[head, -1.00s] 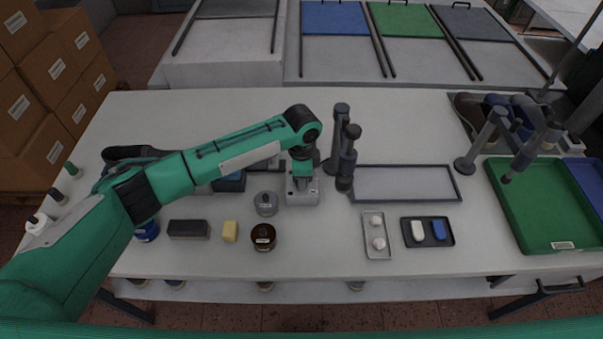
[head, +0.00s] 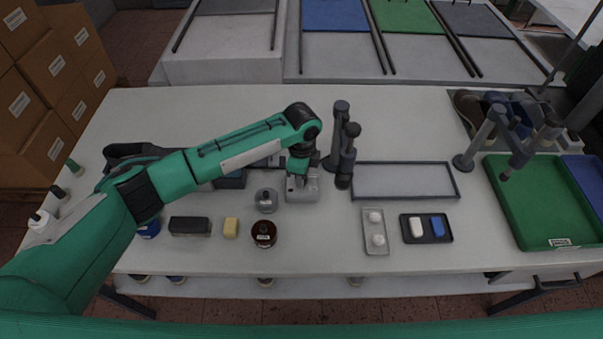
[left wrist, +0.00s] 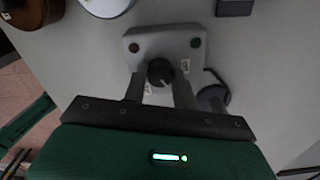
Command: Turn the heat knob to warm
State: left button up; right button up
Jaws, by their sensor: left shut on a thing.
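The heat knob (left wrist: 160,72) is a small dark round knob on top of a light grey control box (left wrist: 190,55). The box also shows in the head view (head: 302,192), mid-table, with its knob hidden under my arm. My left gripper (left wrist: 160,86) is over the box with one finger on each side of the knob, shut on it. My right gripper is not in view.
Dark upright posts (head: 340,140) stand just right of the box. A grey round tin (head: 266,200) and a brown jar (head: 263,233) stand to its left and front. A framed grey panel (head: 405,182) lies further right. The table's back middle is clear.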

pick_arm(q)
jog(key=o, duration=1)
jog(key=shift+r, duration=0.1)
notch_tip(320, 180, up, 14)
jog(key=b, duration=0.3)
jog(key=shift+f, duration=0.2)
